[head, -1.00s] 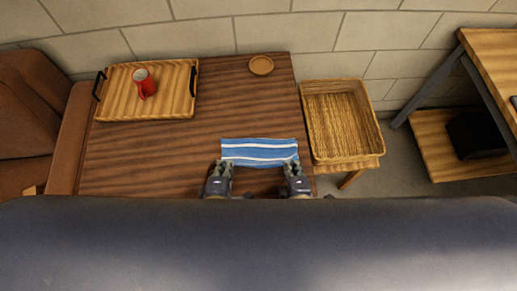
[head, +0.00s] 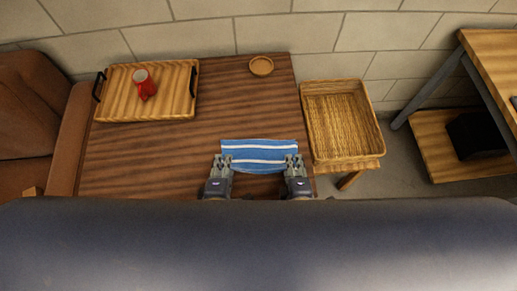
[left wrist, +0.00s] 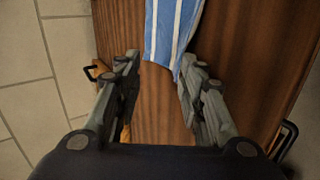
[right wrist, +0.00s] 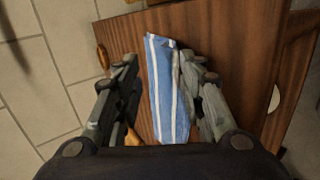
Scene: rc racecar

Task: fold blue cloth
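The blue cloth with white stripes (head: 260,155) lies as a wide strip near the front edge of the brown table. My left gripper (head: 221,163) is at its left end and my right gripper (head: 294,164) at its right end. In the left wrist view, the left gripper (left wrist: 160,62) is open, with the end of the cloth (left wrist: 172,25) near its right finger. In the right wrist view, the right gripper (right wrist: 160,64) is open, with the cloth (right wrist: 162,90) between its fingers in the picture. I cannot tell whether the fingers touch it.
The table (head: 130,165) is bare left of the cloth. A wooden tray (head: 115,103) with a red mug (head: 145,87) stands at the back left. A small round dish (head: 261,66) is at the back. A wicker basket (head: 342,165) stands right of the table.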

